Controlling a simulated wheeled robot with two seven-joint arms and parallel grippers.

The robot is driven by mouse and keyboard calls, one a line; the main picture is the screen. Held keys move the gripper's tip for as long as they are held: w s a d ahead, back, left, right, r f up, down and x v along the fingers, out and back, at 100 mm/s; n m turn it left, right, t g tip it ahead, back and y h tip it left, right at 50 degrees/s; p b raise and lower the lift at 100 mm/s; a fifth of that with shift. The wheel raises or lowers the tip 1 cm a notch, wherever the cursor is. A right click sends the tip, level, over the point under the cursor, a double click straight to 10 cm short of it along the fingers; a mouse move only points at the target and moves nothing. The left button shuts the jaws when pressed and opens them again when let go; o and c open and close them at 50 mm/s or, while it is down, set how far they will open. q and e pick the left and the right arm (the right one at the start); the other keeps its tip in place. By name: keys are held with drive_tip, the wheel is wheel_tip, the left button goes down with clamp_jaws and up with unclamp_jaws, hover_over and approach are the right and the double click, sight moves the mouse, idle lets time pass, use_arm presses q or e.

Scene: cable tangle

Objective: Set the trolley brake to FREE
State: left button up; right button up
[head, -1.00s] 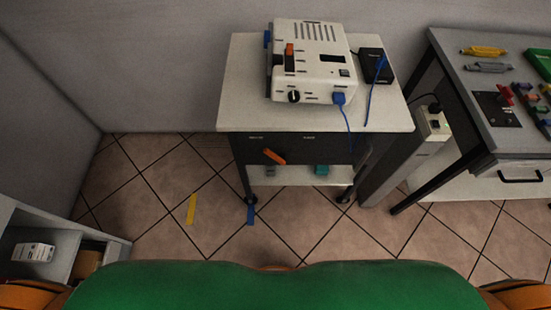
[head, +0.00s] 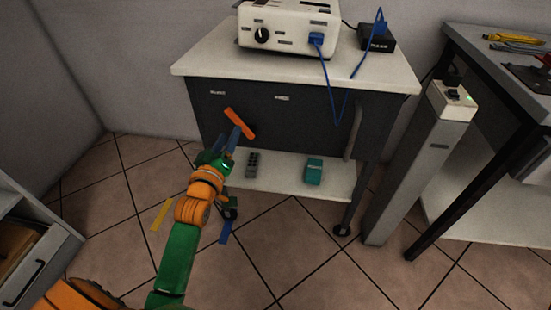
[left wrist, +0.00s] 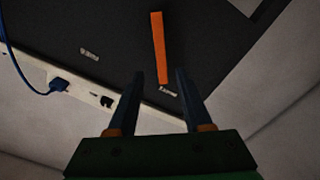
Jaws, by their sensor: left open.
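The trolley (head: 310,123) has a dark front panel with an orange brake lever (head: 239,123). The lever slants, its upper end at the left, toward the left of two small labels. The lettering is too small to read. In the left wrist view the lever (left wrist: 159,48) runs nearly straight, one end near a label (left wrist: 168,90). My left gripper (head: 236,138) is open just in front of the lever's lower part. In the left wrist view the open fingers (left wrist: 160,78) stand either side of the lever's line. I cannot tell whether they touch it. My right gripper is out of view.
A white device (head: 288,27) with a blue cable (head: 338,84) stands on the trolley top; the cable hangs over the panel's right side. A grey post (head: 416,165) and a workbench (head: 468,85) stand at right. A teal block (head: 314,171) lies on the lower shelf.

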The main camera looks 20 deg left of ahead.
sight(234, 120)
use_arm(q)
drive_tip(key=x, duration=0.2)
drive_tip(key=b+x, duration=0.1)
drive_tip(key=x, duration=0.4)
drive_tip(key=shift+a+r, duration=0.3)
drive_tip(key=shift+a, duration=0.1)
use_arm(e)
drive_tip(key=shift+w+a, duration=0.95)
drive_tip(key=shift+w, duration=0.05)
use_arm(q)
clamp_jaws()
drive_tip(key=shift+f, duration=0.1)
